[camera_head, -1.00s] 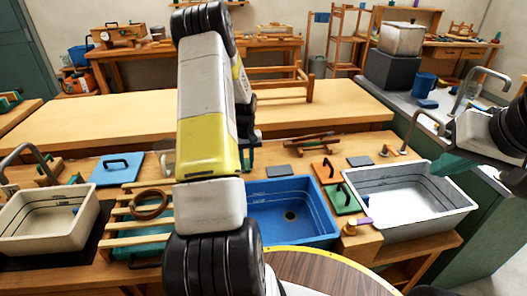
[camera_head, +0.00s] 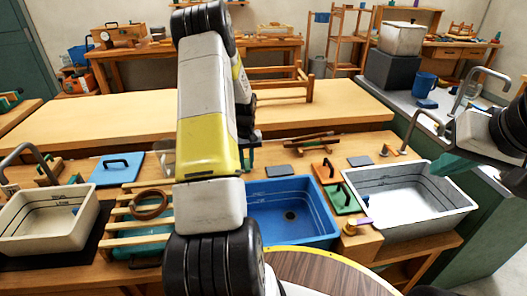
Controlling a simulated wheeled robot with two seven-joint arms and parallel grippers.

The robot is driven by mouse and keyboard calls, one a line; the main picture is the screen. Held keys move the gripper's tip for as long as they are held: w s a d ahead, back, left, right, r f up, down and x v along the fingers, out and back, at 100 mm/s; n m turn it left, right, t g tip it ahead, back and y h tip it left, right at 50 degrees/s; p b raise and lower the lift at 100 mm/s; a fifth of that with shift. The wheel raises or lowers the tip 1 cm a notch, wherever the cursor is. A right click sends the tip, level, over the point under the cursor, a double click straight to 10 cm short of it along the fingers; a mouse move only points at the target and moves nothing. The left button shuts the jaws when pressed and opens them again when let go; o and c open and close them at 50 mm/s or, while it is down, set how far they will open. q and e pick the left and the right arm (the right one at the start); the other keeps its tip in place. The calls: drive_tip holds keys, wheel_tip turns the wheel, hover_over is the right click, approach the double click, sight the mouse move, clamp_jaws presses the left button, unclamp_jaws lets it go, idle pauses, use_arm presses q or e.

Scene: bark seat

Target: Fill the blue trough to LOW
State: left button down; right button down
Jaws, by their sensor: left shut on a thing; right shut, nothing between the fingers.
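The blue trough (camera_head: 300,225) is set in the bench right of my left arm. Marking lines show on its back wall and a drain in its floor. I make out no clear water surface, and its left part is hidden. My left arm crosses the middle of the view and hides most of my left gripper (camera_head: 247,155); only a teal part shows beside it. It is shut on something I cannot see. No tap for the blue trough shows. My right gripper (camera_head: 455,165), teal, is shut and empty above the white trough (camera_head: 405,225), partly cut off by its arm.
A cream trough (camera_head: 45,235) with a tap stands left. A slatted rack (camera_head: 118,227) bearing a brown ring (camera_head: 150,205) lies between. A blue lid (camera_head: 117,170), an orange board (camera_head: 323,170) and a green lid (camera_head: 343,198) lie on the bench. A round table (camera_head: 325,275) is in front.

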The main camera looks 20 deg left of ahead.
use_arm(q)
drive_tip(key=shift+w+d, duration=0.1)
drive_tip(key=n, duration=0.1)
drive_tip(key=w+d+n, duration=0.1)
drive_tip(key=n, duration=0.1)
drive_tip(key=d+n, duration=0.1)
drive_tip(key=n, duration=0.1)
drive_tip(key=shift+w, duration=0.4)
drive_tip(key=shift+w+d+n, duration=0.15)
drive_tip(key=shift+w+n, duration=0.35)
drive_tip(key=shift+n, duration=0.5)
drive_tip(key=shift+w+d+n, duration=0.15)
drive_tip(key=shift+w+n, duration=0.3)
drive_tip(key=shift+n, duration=0.55)
drive_tip(key=c, duration=1.3)
unclamp_jaws()
wheel_tip(320, 180, up, 8)
drive_tip(key=shift+f, duration=0.1)
